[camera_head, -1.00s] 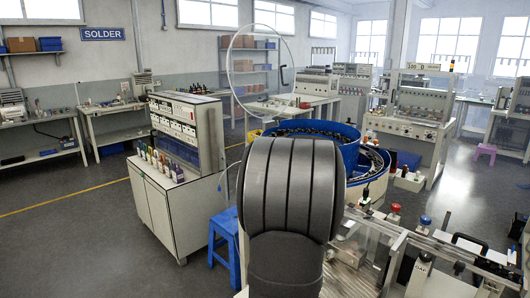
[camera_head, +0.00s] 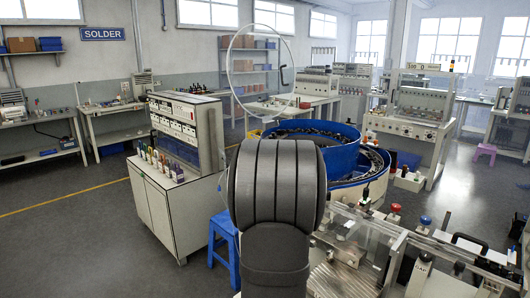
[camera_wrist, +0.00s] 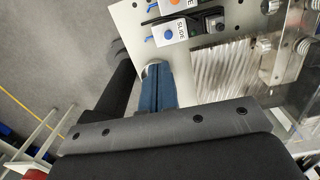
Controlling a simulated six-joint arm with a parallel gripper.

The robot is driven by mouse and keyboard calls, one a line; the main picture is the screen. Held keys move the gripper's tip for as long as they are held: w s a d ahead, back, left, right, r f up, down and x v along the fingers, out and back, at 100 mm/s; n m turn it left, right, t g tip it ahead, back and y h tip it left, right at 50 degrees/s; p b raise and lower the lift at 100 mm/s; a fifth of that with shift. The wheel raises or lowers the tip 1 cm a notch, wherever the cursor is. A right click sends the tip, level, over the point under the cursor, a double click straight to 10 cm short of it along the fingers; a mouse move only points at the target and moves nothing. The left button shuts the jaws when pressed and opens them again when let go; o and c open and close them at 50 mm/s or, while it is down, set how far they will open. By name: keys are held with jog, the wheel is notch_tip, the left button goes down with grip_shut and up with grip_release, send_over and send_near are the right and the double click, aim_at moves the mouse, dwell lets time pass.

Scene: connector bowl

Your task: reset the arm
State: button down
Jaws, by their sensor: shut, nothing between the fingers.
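The black, ribbed part of my arm (camera_head: 275,185) stands in the front middle of the head view. My gripper is hidden in that view. In the wrist view, the dark bar of my gripper (camera_wrist: 160,131) crosses the lower part of the picture. It is shut and nothing shows held in it. Beyond it is a pale panel with an orange button and a blue button (camera_wrist: 170,33).
Blue-walled feeder bowls (camera_head: 345,155) stand close behind my arm. A bench machine with clear guards and knobs (camera_head: 425,222) is at the right front. A blue stool (camera_head: 222,240) and a grey cabinet (camera_head: 180,205) are at left. Open floor (camera_head: 70,240) lies farther left.

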notch_tip(320, 180, down, 7)
jog(key=d+h, duration=0.1)
dwell(0.6)
dwell(0.5)
